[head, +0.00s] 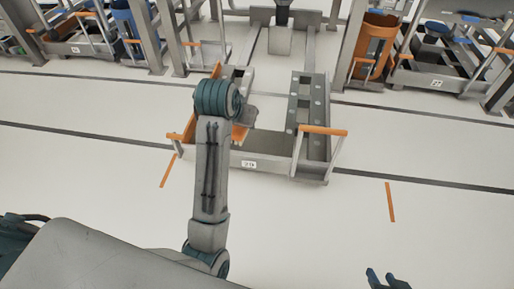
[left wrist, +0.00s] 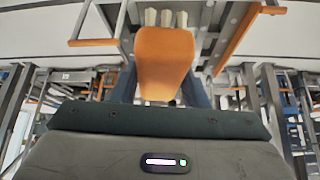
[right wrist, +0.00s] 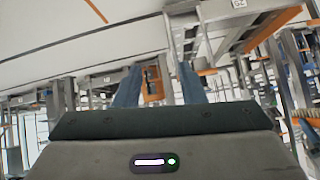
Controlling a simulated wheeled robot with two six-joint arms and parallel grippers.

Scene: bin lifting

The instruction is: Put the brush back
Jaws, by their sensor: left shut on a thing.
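The brush (left wrist: 165,58) is orange with pale bristle tufts at its far end, and it fills the space between my left fingers in the left wrist view. My left gripper (left wrist: 165,92) is shut on it. In the head view my left arm reaches over the left side of a grey metal floor frame (head: 270,165) and hides most of that gripper. An orange patch shows beside the arm there; I cannot tell whether it is the brush. My right gripper (head: 385,279) is open and empty at the bottom right, and its spread fingers show in the right wrist view (right wrist: 160,85).
The frame has orange handles, one at its right (head: 323,130), and a numbered label (head: 249,163). Steel posts and racks stand behind. An orange bin (head: 373,45) is at the back right and a blue bin (head: 130,18) at the back left. The front floor is clear.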

